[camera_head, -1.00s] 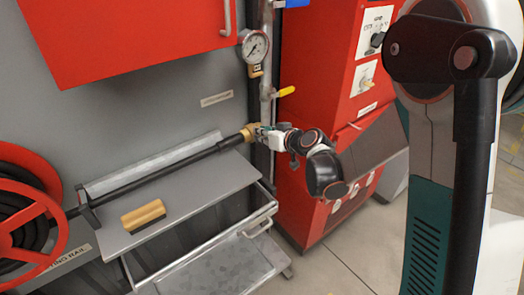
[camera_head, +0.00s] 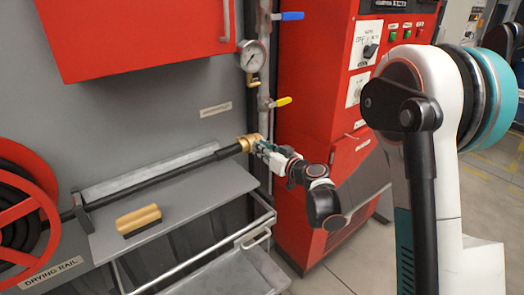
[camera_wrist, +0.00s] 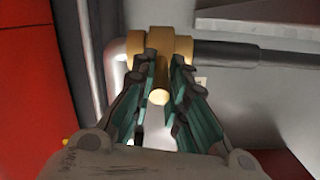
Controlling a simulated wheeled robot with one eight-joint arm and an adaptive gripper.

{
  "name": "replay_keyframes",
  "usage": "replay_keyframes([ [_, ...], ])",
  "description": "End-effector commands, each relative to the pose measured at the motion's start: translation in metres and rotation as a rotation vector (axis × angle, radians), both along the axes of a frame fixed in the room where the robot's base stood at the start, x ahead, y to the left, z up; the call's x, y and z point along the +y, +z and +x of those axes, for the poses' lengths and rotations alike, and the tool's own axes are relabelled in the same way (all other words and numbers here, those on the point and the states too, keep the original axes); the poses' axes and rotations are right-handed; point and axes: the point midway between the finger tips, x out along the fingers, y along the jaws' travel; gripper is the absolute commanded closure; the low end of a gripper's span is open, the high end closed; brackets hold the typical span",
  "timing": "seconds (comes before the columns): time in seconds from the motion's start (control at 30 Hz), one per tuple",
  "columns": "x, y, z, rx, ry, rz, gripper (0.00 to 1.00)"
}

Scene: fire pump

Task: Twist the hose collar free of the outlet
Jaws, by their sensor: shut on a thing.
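The brass hose collar (camera_head: 246,143) sits where the black hose (camera_head: 190,160) meets the outlet at the lower end of the vertical pipe (camera_head: 264,95). My gripper (camera_head: 259,147) reaches it from the right and is shut on it. In the wrist view, the brass collar (camera_wrist: 160,45) lies between my teal-and-black fingers (camera_wrist: 165,62), with a rounded brass end showing lower between them. The hose (camera_wrist: 225,53) runs off to the right from the brass. The fingers hide part of the brass, and I cannot tell whether the collar is loose on the outlet.
A grey shelf (camera_head: 180,200) under the hose carries a wooden-backed brush (camera_head: 138,219). A red hose reel (camera_head: 28,200) is at the left. A gauge (camera_head: 252,56), blue lever (camera_head: 288,16) and yellow lever (camera_head: 281,102) sit above my gripper. A red cabinet (camera_head: 315,130) stands close behind my arm.

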Motion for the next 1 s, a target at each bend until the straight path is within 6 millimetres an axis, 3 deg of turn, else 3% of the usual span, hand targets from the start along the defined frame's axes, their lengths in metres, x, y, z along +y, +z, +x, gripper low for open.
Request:
replay_keyframes([
  [0.1,-0.001,0.001,0.001,0.000,-0.002,0.002,1.00],
  [0.13,-0.001,0.001,0.001,0.000,-0.002,0.002,0.82],
  [0.2,-0.001,0.001,0.001,0.000,-0.002,0.002,0.66],
  [0.67,-0.005,0.001,-0.006,0.001,-0.001,0.001,0.65],
  [1.0,-0.040,0.008,-0.059,0.001,-0.004,0.001,0.65],
])
